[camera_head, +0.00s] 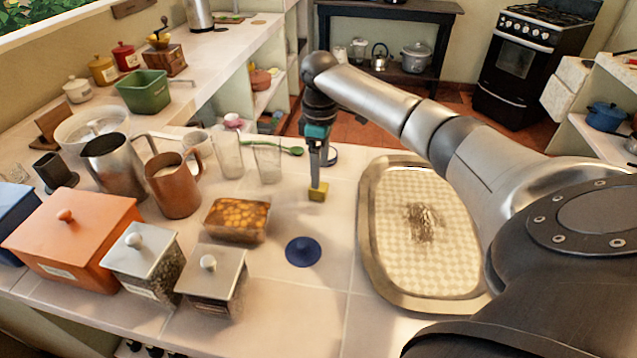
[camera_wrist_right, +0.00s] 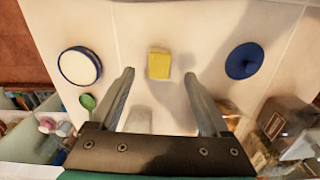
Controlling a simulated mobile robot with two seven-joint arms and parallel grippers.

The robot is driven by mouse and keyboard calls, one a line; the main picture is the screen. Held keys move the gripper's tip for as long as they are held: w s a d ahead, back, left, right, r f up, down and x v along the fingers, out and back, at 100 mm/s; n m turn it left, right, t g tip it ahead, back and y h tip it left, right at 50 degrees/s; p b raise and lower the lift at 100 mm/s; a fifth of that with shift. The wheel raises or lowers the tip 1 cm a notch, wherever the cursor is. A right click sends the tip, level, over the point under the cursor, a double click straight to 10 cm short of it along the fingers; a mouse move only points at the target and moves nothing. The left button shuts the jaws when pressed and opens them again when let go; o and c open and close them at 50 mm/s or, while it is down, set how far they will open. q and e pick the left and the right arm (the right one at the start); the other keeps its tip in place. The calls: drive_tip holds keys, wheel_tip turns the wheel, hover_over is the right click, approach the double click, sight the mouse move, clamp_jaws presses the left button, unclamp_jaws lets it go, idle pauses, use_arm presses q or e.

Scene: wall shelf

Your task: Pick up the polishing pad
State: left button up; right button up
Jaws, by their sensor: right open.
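A small yellow block (camera_wrist_right: 159,64), which looks like the polishing pad, lies on the pale tiled counter. It also shows in the head view (camera_head: 318,194), right below my right gripper (camera_head: 317,182). In the right wrist view, my right gripper (camera_wrist_right: 160,76) is open with nothing between its fingers. The block appears just beyond the fingertips, centred between them. The head view does not clearly show the gap between fingertips and block. My left gripper is in neither view.
A blue knobbed lid (camera_head: 303,252) and a glass container of orange pieces (camera_head: 237,219) are near the block. A metal tray (camera_head: 371,245) stands right of it. Glasses (camera_head: 267,162) and a green spoon (camera_head: 288,150) are behind. A blue-rimmed round object (camera_wrist_right: 79,66) lies nearby.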

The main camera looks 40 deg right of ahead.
sight(319, 191)
drive_tip(key=shift+w+f+b, duration=0.2)
drive_tip(key=shift+f+b, duration=0.4)
drive_tip(key=shift+f, duration=2.55)
drive_tip(key=shift+a, duration=0.1)
clamp_jaws()
